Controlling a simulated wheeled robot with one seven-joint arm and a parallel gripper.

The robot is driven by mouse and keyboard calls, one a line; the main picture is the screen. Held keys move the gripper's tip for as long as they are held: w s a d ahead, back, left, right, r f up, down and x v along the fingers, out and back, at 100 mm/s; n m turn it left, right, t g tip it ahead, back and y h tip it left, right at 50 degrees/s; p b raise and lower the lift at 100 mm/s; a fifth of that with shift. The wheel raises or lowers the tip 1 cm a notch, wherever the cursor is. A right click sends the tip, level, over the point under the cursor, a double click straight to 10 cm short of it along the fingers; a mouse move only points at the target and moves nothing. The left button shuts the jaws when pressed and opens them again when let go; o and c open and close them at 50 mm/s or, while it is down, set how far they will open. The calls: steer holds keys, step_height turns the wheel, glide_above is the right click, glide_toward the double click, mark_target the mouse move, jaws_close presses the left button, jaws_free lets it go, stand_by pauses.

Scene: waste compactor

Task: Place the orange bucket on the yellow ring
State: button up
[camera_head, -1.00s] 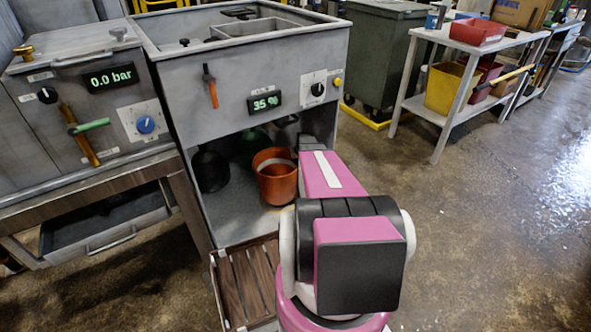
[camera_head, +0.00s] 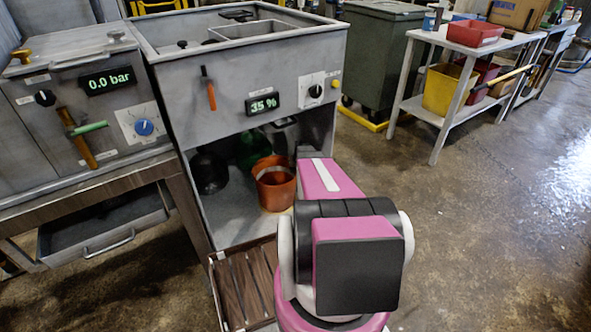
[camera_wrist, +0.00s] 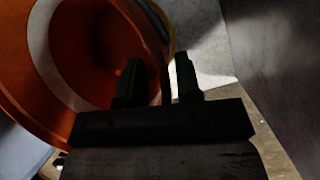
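The orange bucket (camera_head: 274,187) is in the open lower bay of the grey compactor, just left of my pink arm, with a pale band near its rim. In the wrist view the bucket (camera_wrist: 88,45) fills the upper left and I look into its mouth. In the head view my arm hides the gripper. A thin yellow curve shows by the bucket's edge in the wrist view; I cannot tell if it is the yellow ring.
A black bucket (camera_head: 209,172) and a dark green one (camera_head: 252,148) stand behind and left in the bay. The compactor (camera_head: 240,70) has side walls close around. A slatted wooden step (camera_head: 243,285) lies in front. Floor to the right is clear.

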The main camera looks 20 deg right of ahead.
steer(key=shift+r, duration=0.1)
steer(key=v, duration=1.2)
